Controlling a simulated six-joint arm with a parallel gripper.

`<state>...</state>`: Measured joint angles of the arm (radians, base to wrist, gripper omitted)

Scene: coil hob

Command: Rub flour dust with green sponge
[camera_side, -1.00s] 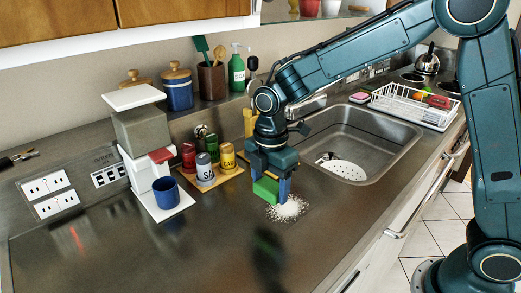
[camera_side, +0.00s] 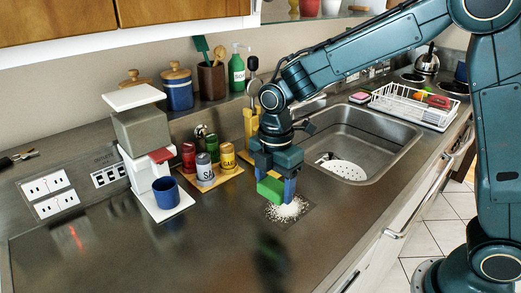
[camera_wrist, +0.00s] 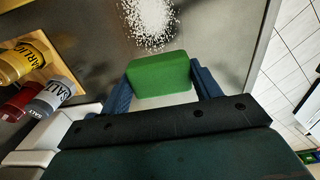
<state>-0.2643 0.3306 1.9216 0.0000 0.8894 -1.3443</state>
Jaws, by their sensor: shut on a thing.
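The green sponge (camera_side: 271,188) is held between the two fingers of my gripper (camera_side: 275,181), just above the counter or touching it; I cannot tell which. It also shows in the wrist view (camera_wrist: 159,75), with a blue finger on each side. The flour dust (camera_side: 288,208) is a white speckled patch on the dark counter, right by the sponge at its lower right. In the wrist view the flour dust (camera_wrist: 152,22) lies beyond the sponge, at the top. Part of the patch may be hidden by the sponge and fingers.
A wooden tray (camera_side: 226,178) with red, grey and yellow tins stands left of my gripper. A blue mug (camera_side: 166,192) sits on the white coffee machine's base (camera_side: 157,212). The sink (camera_side: 385,135) opens behind right. The front counter (camera_side: 190,255) is clear.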

